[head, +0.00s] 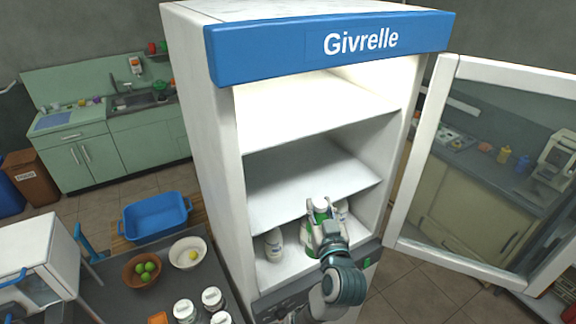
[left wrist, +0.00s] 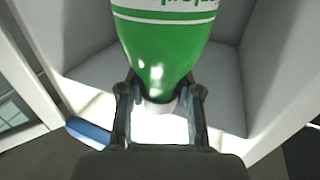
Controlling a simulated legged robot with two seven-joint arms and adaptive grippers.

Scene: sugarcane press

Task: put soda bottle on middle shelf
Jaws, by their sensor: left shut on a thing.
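My left gripper (head: 322,230) is at the open front of the white fridge, shut on a green soda bottle (head: 321,212). The bottle has a white top in the head view. In the left wrist view the green bottle (left wrist: 165,45) narrows to a white end between the two fingers (left wrist: 160,105). My right gripper is not in view.
White bottles (head: 274,245) stand on the fridge floor, some partly hidden behind my gripper. The upper shelf (head: 320,112) is empty. The glass door (head: 443,90) stands open at right. A dark table with bowls (head: 142,283) and jars (head: 185,310) is at lower left.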

